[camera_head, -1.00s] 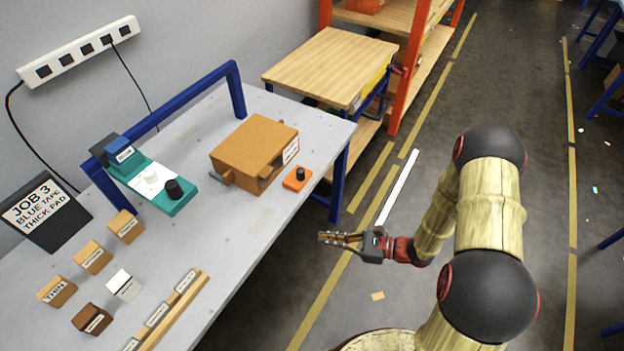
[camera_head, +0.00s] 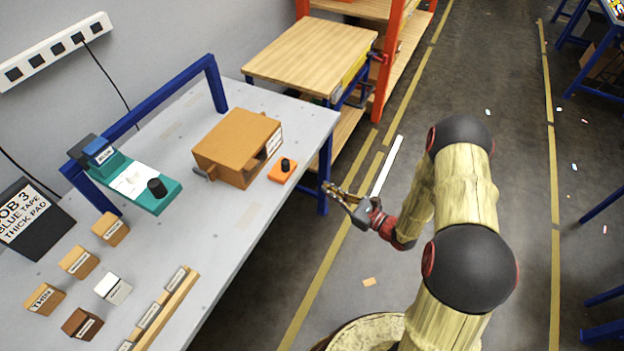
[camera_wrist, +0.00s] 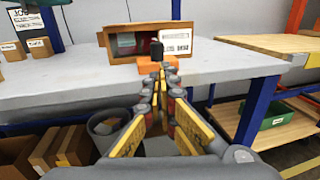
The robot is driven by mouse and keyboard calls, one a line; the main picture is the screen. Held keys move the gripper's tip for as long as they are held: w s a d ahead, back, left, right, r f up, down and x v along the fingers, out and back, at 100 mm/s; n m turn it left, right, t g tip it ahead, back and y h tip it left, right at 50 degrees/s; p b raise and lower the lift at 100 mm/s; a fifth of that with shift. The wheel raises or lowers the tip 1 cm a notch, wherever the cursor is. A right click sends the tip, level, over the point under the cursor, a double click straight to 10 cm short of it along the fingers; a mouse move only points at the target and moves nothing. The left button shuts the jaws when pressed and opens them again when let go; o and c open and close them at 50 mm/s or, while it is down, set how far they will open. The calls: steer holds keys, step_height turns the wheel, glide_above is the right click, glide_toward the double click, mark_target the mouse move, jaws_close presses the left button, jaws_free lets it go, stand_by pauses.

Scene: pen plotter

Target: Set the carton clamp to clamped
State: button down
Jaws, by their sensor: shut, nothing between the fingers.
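A brown box-like carton (camera_head: 236,137) with an open front and a white label stands on the grey bench. A small orange block with a black knob (camera_head: 283,170) sits beside it near the bench edge. A grey lever-like part (camera_head: 204,174) sticks out at the carton's left side. No readable label tells me which part is the clamp. In the wrist view, the carton (camera_wrist: 236,47) and the orange block (camera_wrist: 146,66) are straight ahead, partly behind the fingertips. My gripper (camera_head: 328,187) is shut and empty, off the bench's right edge, apart from the block. It also shows in the wrist view (camera_wrist: 165,68).
A teal device with a black knob (camera_head: 146,188) stands left of the carton. Several small blocks and a wooden label rail (camera_head: 168,312) lie nearer. A blue frame (camera_head: 215,85) rises behind. A wooden-topped table (camera_head: 310,55) stands beyond.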

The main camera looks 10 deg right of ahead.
mark_target(288, 168)
steer(key=b+x, duration=0.3)
steer(key=x, duration=1)
steer(key=shift+w+a, duration=0.1)
steer(key=shift+a, duration=0.05)
steer(key=w+a, duration=0.2)
steer(key=a, duration=0.1)
steer(key=shift+w+a+b, duration=0.25)
steer(key=shift+b, duration=0.15)
steer(key=shift+w, duration=0.15)
